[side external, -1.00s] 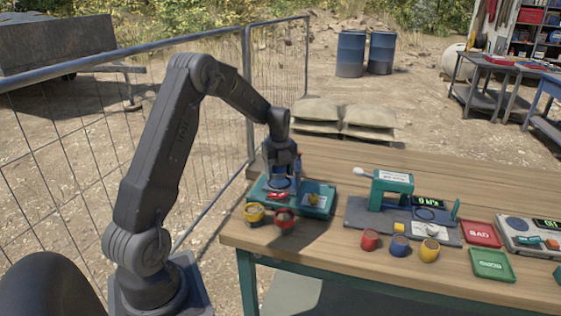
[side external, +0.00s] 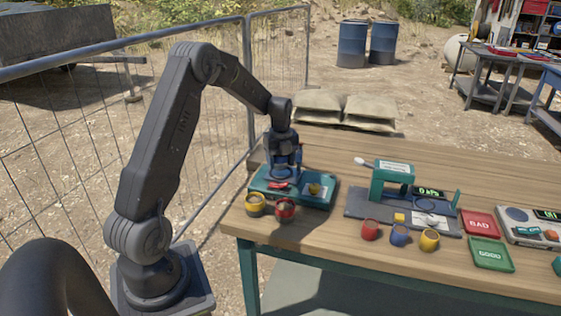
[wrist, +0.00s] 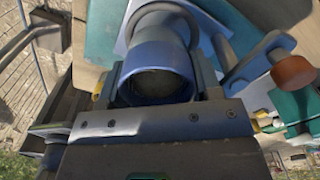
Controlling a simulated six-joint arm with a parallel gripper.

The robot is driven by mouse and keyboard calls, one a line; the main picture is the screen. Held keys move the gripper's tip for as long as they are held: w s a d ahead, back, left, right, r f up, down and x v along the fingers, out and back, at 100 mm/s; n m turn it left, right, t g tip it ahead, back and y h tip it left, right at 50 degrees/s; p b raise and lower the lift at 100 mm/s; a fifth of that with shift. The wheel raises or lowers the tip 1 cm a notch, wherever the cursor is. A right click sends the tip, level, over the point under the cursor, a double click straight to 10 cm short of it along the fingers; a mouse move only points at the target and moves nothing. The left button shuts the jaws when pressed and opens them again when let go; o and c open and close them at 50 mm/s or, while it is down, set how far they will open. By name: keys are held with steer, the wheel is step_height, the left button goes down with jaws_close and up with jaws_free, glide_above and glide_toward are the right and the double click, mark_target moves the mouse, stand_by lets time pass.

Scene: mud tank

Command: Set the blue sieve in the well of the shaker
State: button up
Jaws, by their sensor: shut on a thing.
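The blue sieve (wrist: 158,58) is a short cylinder that fills the middle of the wrist view, with its open, dark inside facing the camera. My gripper (wrist: 155,88) is shut on it, one jaw on each side. In the side external view my gripper (side external: 285,172) points down over the left part of the teal shaker (side external: 318,203), and the sieve is mostly hidden there. The well is hidden behind the sieve and jaws. I cannot tell whether the sieve's bottom rests in it. A clamp arm with an orange-brown knob (wrist: 293,72) stands right of the sieve in the wrist view.
Red, blue and yellow cups stand farther right, before the green press (side external: 391,182). A red BAD tray (side external: 479,225) and a green GOOD tray (side external: 491,254) lie right.

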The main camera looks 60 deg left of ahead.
steer(key=shift+w+r, duration=0.15)
steer(key=shift+w, duration=0.15)
steer(key=o, duration=0.6)
steer(key=shift+o, duration=0.3)
steer(key=shift+r, duration=0.85)
steer(key=shift+o, duration=0.9)
steer(key=shift+d+r, duration=0.1)
steer(key=shift+r, duration=1.25)
steer(key=shift+s+r, duration=0.15)
steer(key=shift+r, duration=1.3)
